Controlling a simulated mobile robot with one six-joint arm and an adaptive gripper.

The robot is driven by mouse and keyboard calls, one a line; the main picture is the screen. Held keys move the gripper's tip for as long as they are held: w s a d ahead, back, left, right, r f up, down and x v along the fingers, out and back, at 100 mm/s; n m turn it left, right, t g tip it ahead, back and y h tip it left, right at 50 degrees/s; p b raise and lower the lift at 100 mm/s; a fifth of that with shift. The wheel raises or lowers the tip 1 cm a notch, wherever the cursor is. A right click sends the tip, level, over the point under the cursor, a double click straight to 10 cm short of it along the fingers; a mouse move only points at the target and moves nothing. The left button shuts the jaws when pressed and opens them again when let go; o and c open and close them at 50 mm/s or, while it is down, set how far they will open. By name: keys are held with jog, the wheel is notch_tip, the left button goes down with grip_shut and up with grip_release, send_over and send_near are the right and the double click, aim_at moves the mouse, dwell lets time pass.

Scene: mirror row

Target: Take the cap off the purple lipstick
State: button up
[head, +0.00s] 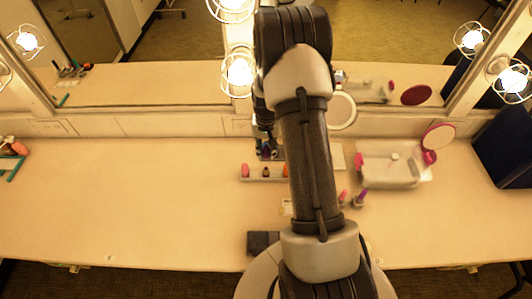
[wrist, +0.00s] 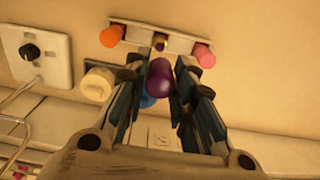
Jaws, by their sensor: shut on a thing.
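My gripper (wrist: 160,78) is shut on a glossy purple cap (wrist: 160,76), held between its two fingers in the wrist view. Beyond it is a pale rack (wrist: 182,42). In the rack stands the uncovered lipstick (wrist: 160,43), small, with gold and dark purple on it, between an orange lipstick (wrist: 111,36) and a pink one (wrist: 204,55). The cap looks apart from that lipstick. In the head view my gripper (head: 268,148) is just behind the rack (head: 254,179), and my arm hides part of the rack's right side.
A clear tray (head: 390,184) and a pink round mirror (head: 438,137) are on the right. Small pink and purple items (head: 361,198) stand right of my arm. A dark blue case (head: 505,145) is at the far right. The counter's left (head: 120,200) is mostly clear. Mirrors line the back.

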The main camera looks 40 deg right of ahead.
aim_at(265, 149)
jog(key=shift+r+p, duration=1.2)
jog(key=shift+r, duration=0.8)
jog(key=shift+a, duration=0.1)
